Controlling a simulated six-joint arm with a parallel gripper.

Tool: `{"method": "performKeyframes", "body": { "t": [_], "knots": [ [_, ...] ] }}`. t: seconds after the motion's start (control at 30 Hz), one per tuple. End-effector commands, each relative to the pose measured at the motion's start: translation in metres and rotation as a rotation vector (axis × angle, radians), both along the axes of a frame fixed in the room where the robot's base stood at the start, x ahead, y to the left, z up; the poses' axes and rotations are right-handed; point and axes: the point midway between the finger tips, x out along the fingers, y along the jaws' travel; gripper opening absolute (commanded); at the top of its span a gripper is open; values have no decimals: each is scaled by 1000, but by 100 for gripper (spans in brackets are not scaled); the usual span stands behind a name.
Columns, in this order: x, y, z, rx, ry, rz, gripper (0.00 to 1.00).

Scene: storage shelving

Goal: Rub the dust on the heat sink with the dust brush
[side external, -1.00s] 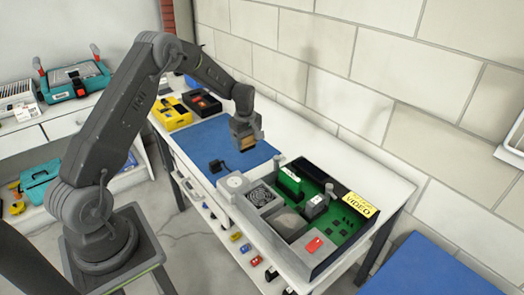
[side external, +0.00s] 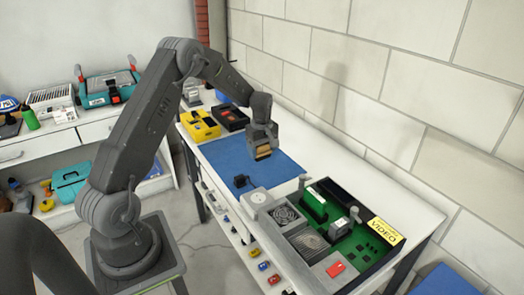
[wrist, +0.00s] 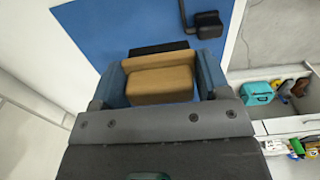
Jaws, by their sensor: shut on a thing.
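My gripper (side external: 262,146) is shut on the dust brush (side external: 263,153), which has a tan body. In the wrist view, the tan brush body (wrist: 158,84) sits between the two blue-grey fingers, with a black strip along its far edge. The brush is held above the blue mat, apart from the heat sink. The grey heat sink (side external: 309,242) lies in the open case at the front right, beside a round fan grille. Dust on it is too small to make out.
The open case (side external: 373,259) holds a green board and upright parts. A small black object (side external: 241,181) sits on the blue mat (side external: 220,157) and shows in the wrist view (wrist: 206,25). Yellow (side external: 199,124) and black (side external: 231,117) trays stand behind. A block wall bounds the table's right side.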

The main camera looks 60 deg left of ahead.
Motion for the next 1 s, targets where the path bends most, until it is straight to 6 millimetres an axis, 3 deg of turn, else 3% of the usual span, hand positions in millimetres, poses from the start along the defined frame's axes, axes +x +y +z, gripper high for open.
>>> {"method": "performKeyframes", "body": {
  "t": [0.43,0.77,0.87,1.0],
  "knots": [
    [1,0,90,3,-6,0,50],
    [15,-76,87,1,-2,-151,50],
    [17,-112,87,1,-1,-224,50],
    [14,-174,87,0,-2,-351,50]
  ]
}}
